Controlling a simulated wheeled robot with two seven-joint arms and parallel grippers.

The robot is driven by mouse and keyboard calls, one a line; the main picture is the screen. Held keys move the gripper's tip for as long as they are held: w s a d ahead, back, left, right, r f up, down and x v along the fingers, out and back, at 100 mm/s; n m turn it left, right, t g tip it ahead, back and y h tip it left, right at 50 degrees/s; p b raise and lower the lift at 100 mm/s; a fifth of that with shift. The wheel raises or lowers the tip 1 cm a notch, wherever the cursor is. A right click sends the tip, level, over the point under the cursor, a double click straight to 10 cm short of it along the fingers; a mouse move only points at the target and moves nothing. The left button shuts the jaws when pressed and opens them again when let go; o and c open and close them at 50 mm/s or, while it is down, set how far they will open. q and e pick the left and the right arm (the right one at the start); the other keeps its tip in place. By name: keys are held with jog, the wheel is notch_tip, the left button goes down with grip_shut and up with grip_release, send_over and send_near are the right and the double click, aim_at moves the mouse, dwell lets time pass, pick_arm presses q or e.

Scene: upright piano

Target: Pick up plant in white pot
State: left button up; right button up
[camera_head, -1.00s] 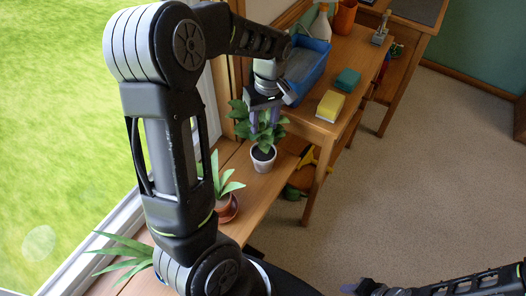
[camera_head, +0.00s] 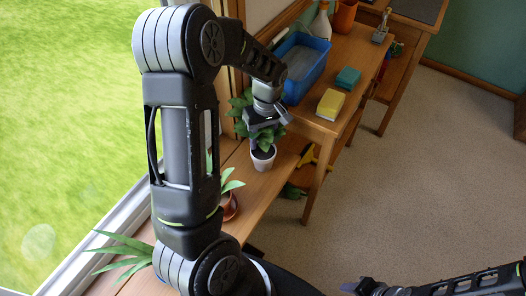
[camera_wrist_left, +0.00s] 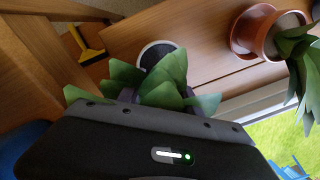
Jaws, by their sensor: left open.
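The plant in the white pot (camera_head: 262,159) stands upright on a wooden ledge, left of the table. Its green leaves (camera_head: 268,135) rise up around my left gripper (camera_head: 262,130). The left gripper points down from above and is open, with its fingers down among the leaves and partly hidden by them. In the left wrist view, the leaves (camera_wrist_left: 160,82) cover most of the fingers, and the white pot's rim (camera_wrist_left: 142,52) with dark soil shows beyond them. My right gripper (camera_head: 362,287) is at the bottom edge; its jaws are not clear.
A plant in a terracotta pot (camera_head: 229,207) stands nearer on the ledge (camera_head: 256,190), partly behind my left arm. The table (camera_head: 320,110) beside the gripper holds a blue bin (camera_head: 303,68), a yellow sponge (camera_head: 331,104) and a teal sponge (camera_head: 347,79). The window is at left.

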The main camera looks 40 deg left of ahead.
pick_arm(q)
jog(key=shift+c, duration=0.4)
grip_shut()
dwell(0.4)
dwell(1.0)
